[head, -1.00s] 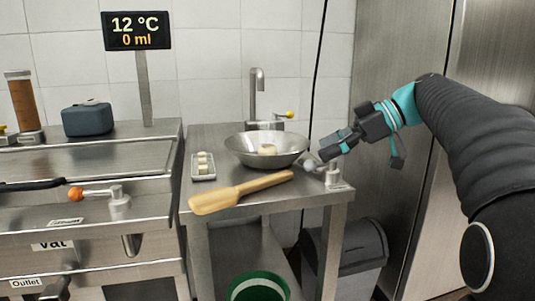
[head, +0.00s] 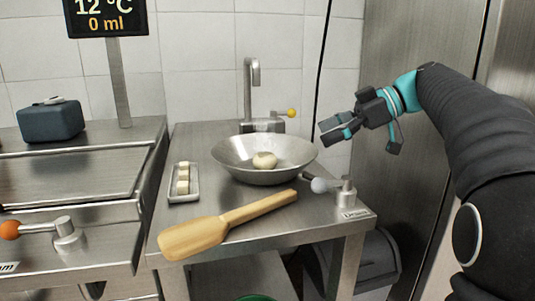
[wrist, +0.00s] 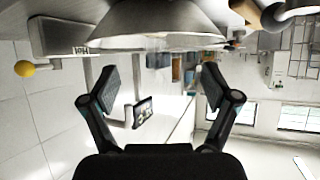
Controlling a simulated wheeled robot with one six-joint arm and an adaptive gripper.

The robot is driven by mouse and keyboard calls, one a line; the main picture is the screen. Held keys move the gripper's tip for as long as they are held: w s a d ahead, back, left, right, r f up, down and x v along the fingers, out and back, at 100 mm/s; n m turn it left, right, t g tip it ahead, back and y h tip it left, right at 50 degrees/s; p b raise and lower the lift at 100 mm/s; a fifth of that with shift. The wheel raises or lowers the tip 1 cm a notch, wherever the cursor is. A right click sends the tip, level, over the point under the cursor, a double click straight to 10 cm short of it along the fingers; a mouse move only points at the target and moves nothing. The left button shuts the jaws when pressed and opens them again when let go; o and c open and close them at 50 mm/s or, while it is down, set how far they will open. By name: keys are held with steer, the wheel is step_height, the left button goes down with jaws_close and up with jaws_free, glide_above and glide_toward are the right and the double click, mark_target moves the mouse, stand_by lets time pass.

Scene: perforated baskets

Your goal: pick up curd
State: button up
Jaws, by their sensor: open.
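A pale, rounded lump of curd (head: 265,160) lies in the wide metal bowl (head: 232,165) on the steel table in the head view. My gripper (head: 335,130) is in the air to the right of the bowl, a little above its rim and apart from it. In the wrist view my gripper (wrist: 160,92) has its two fingers spread wide with nothing between them. The wrist picture is upside down; the bowl (wrist: 160,22) shows at its top edge, and the curd is hidden there.
A wooden paddle (head: 200,237) lies at the table's front. A small tray (head: 183,196) with several pale pieces is left of the bowl. A tap (head: 250,90) stands behind it. A valve lever (head: 335,187) is at the right front corner. A steel vat (head: 75,170) is at left.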

glide_toward(270, 153)
steer(key=x, duration=0.4)
steer(key=shift+f, duration=0.5)
steer(key=shift+r+x, duration=0.1)
steer(key=shift+x, duration=1.4)
steer(key=shift+r+x, duration=0.15)
steer(key=shift+x, duration=1.3)
steer(key=shift+a, duration=0.1)
steer(key=c, duration=1.3)
